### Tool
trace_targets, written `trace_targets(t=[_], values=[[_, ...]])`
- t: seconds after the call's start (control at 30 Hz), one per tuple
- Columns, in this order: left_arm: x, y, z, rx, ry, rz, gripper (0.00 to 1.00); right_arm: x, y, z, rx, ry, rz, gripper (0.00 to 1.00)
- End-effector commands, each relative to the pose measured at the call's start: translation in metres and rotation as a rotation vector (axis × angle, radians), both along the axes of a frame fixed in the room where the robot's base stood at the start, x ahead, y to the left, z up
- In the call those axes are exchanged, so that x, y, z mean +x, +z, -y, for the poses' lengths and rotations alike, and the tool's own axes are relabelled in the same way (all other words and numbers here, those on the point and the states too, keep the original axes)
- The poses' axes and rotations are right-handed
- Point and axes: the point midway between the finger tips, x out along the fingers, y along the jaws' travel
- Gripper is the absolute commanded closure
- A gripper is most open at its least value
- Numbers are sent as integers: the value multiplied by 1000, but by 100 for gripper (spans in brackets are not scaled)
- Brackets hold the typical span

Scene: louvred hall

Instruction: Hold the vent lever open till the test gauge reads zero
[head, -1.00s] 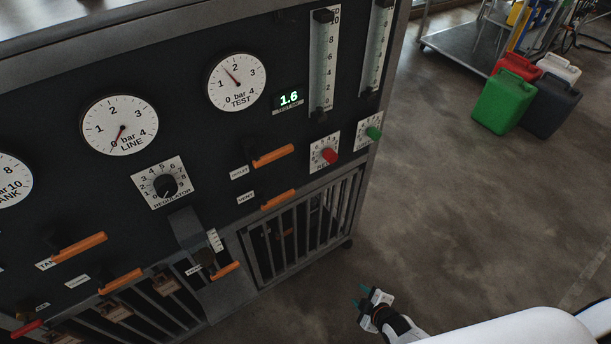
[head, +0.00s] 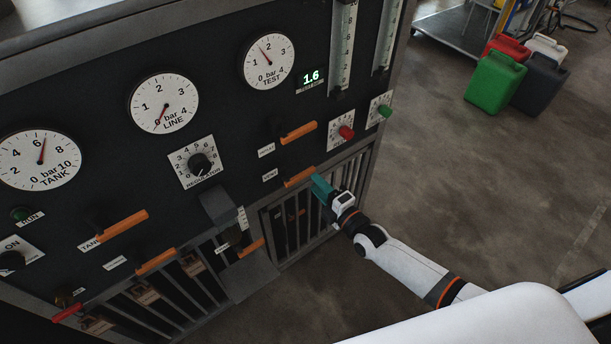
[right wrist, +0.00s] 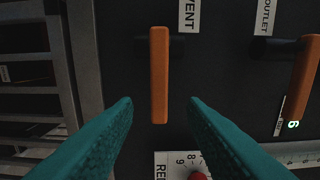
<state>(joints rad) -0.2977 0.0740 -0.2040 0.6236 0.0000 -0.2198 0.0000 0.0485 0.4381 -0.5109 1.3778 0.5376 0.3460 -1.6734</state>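The orange vent lever (head: 300,177) is on the dark panel beside its VENT label (head: 270,176). It also shows in the right wrist view (right wrist: 159,75), centred just beyond the fingertips. My right gripper (head: 319,184) is at the lever's right end; in the wrist view its teal fingers (right wrist: 160,105) are spread on either side of the lever's line, with a clear gap to it. The test gauge (head: 268,61) has its needle between 1 and 2, and the digital readout (head: 311,79) below right shows 1.6. My left gripper is not in view.
The orange outlet lever (head: 299,132) is just above the vent lever. A red knob (head: 346,132) and a green knob (head: 385,111) are to the right. A barred grille (head: 320,215) lies below. Jerrycans (head: 495,83) stand on the open floor at the back right.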

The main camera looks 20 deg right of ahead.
Motion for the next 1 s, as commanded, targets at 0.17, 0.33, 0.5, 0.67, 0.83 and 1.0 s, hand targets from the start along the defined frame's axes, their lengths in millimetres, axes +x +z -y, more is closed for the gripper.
trace_targets(t=[0.17, 0.33, 0.5, 0.67, 0.83, 1.0], values=[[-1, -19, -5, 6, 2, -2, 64, 25, -4, -10, 2, 1, 0, 62], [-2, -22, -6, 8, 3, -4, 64, 36, -1, -13, 1, 0, -4, 62], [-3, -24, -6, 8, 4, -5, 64, 40, -1, -15, 2, 0, -2, 62], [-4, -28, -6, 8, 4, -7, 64, 48, -1, -18, 2, 0, -2, 62], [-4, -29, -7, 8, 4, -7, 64, 53, -1, -20, 1, 0, -4, 62], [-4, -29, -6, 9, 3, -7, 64, 53, -1, -20, 1, 0, -4, 62]])
